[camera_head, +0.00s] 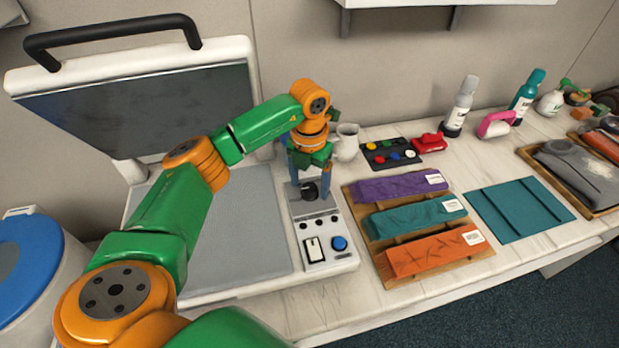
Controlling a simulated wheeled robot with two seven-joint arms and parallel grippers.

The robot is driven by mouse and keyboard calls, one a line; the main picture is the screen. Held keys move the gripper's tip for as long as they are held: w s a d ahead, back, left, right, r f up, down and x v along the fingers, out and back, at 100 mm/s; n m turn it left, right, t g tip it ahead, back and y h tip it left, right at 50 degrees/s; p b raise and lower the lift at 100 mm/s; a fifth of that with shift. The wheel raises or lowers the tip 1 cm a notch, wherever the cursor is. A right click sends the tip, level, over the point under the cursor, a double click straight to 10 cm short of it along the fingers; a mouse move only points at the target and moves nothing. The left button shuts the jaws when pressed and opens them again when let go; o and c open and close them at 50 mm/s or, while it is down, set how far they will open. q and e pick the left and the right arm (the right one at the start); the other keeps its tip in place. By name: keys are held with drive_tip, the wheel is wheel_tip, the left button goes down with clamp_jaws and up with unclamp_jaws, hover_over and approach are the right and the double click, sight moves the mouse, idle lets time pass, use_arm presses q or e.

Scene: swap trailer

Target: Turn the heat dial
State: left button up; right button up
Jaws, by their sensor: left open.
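The heat dial (310,191) is a dark round knob on the upper part of a light control panel (327,254). The panel sits to the right of the grey press bed and also carries small black buttons, a white rocker switch (314,250) and a blue button (339,243). My left gripper (311,184) points down over the dial with its blue fingers open, one on each side of the knob. I cannot tell whether the fingers touch it. My right gripper is not in view.
The heat press's raised lid (140,110) with a black handle stands at the left behind my arm. A wooden tray (385,275) with folded purple, teal and orange cloths lies right of the panel. A white jug (347,143) and a dark paint palette (381,156) stand behind.

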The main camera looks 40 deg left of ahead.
use_arm(q)
drive_tip(key=shift+w+a+f, duration=0.1)
drive_tip(key=shift+w+f, duration=0.05)
drive_tip(key=shift+f, duration=0.25)
drive_tip(key=shift+w+a+f, duration=0.1)
drive_tip(key=shift+w+f, duration=0.1)
drive_tip(key=shift+w, duration=0.05)
drive_tip(key=shift+s+r, duration=0.1)
drive_tip(key=shift+s, duration=0.05)
drive_tip(key=c, duration=0.9)
clamp_jaws()
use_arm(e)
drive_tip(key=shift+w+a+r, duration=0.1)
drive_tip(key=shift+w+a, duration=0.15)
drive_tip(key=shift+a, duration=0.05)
